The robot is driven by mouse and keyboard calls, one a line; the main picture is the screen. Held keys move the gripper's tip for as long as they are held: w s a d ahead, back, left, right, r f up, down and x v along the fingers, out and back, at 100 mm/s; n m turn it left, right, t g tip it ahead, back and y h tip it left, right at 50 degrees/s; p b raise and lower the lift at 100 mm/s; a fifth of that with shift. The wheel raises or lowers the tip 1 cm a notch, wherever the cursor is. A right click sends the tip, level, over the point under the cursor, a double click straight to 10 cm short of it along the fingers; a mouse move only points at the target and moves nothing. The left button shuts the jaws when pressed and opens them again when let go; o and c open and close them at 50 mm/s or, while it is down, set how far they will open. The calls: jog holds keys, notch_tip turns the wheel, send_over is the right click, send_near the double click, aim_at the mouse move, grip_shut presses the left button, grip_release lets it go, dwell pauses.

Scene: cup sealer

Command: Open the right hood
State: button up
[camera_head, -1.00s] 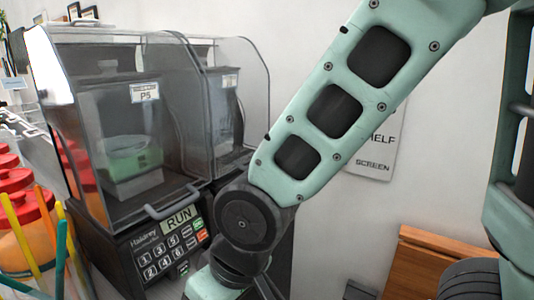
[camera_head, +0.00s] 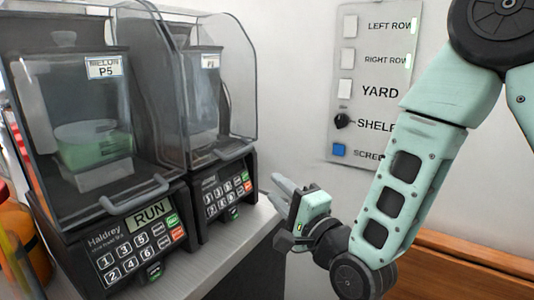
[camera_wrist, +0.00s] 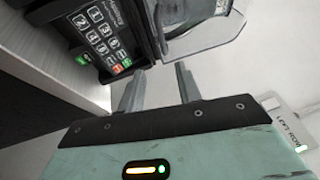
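The right hood (camera_head: 247,85) is a clear cover over the right blender machine. It is down, with a grey handle (camera_head: 226,154) along its lower front edge. Part of the clear hood also shows at the top of the wrist view (camera_wrist: 222,38). My gripper (camera_head: 281,188) is right of the right machine, near its keypad panel and apart from the handle. In the wrist view, my gripper's two fingers (camera_wrist: 160,85) are spread with nothing between them, pointing toward the machine's front.
The left machine (camera_head: 120,245) shows RUN and has its own closed hood (camera_head: 35,130). A labelled switch panel (camera_head: 372,85) is on the wall behind. A wooden piece (camera_head: 470,265) is at lower right. Free space lies around my gripper.

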aim_at(242, 152)
jog(key=p+x, duration=0.6)
jog(key=x, duration=1.1)
jog(key=shift+w+r, duration=0.15)
jog(key=shift+w, duration=0.05)
grip_shut()
jog(key=shift+r, duration=0.1)
